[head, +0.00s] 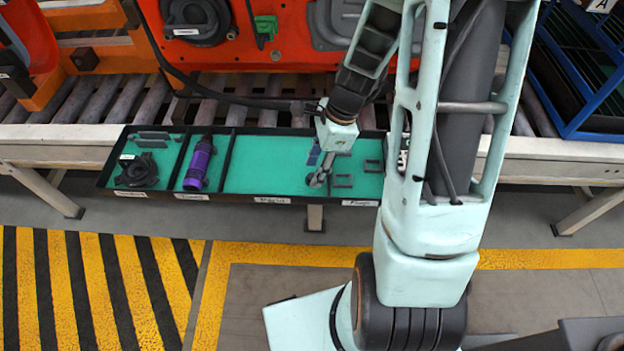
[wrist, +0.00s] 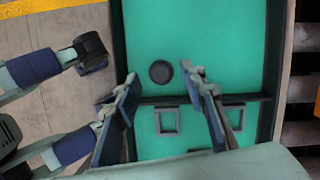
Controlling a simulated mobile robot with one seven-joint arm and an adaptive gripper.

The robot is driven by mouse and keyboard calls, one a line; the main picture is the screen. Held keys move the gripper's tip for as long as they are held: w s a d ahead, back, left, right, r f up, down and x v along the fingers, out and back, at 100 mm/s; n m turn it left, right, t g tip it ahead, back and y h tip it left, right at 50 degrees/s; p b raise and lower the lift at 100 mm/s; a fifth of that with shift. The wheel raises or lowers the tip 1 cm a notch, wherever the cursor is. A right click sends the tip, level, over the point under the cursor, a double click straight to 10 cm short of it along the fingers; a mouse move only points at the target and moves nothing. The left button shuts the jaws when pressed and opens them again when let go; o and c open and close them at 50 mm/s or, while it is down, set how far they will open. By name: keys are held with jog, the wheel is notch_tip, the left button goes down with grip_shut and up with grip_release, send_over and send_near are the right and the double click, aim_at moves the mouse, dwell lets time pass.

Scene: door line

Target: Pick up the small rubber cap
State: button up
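The small rubber cap (wrist: 160,71) is a dark round disc on the tray's green floor in the wrist view. It lies close to a thin dark divider, on the side away from the rectangular frames. My gripper (wrist: 160,77) is open, with one finger on each side of the cap's line and nothing between them. How far the fingertips are above the cap I cannot tell. In the head view my gripper (head: 318,176) points down into the tray, and I cannot make out the cap there.
A roller conveyor (head: 110,98) runs behind, with orange panels and a blue crate (head: 590,125).

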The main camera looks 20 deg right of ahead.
jog(key=shift+x, duration=1)
jog(key=shift+c, duration=0.3)
jog(key=shift+d, duration=0.1)
jog(key=c, duration=0.8)
jog(key=shift+r, duration=0.15)
